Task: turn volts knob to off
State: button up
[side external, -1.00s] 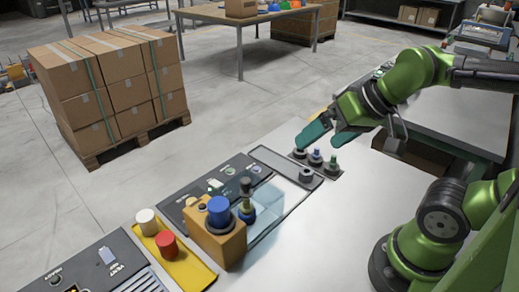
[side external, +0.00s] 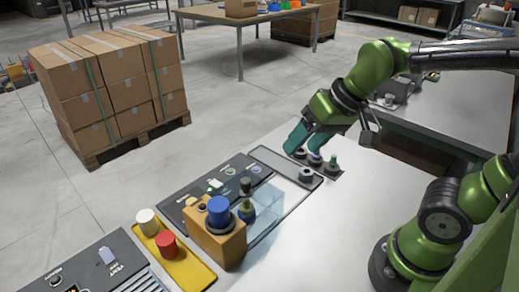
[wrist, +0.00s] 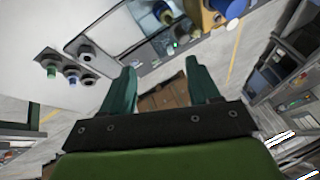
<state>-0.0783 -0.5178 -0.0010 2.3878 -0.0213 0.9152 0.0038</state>
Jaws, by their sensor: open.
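My gripper (side external: 304,144) is open and empty, its teal fingers spread and pointing down beside a row of small knobs; it also shows in the wrist view (wrist: 160,74). The row holds a dark knob (side external: 299,154), a blue-topped knob (side external: 315,159) and a green-topped knob (side external: 331,166). In the side view the fingers overlap the dark end of the row; contact cannot be told. A separate black round knob (side external: 306,175) sits just in front, on a grey panel, and shows in the wrist view (wrist: 86,52). No volts label is readable, so I cannot tell which knob is volts.
A clear box (side external: 266,222) stands around a dark-capped knob, beside an orange block (side external: 222,245) with a blue knob (side external: 218,206). A yellow tray (side external: 190,272) bears white and red knobs. The bench right of the panels is bare. Stacked cartons (side external: 105,85) stand on the floor.

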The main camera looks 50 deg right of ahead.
jog(key=w+a+f+g, duration=0.1)
jog(key=w+a+g, duration=0.15)
jog(key=w, duration=0.35)
jog(key=w+a+g, duration=0.1)
jog(key=w+a, duration=0.2)
jog(key=w, duration=0.2)
jog(key=m+g+h, duration=0.2)
jog(key=m, duration=0.7)
send_over(192, 201)
notch_tip(192, 201, down, 4)
notch_tip(192, 201, down, 16)
jog(key=shift+f, duration=0.25)
jog(key=c, duration=1)
jog(key=shift+c, duration=0.2)
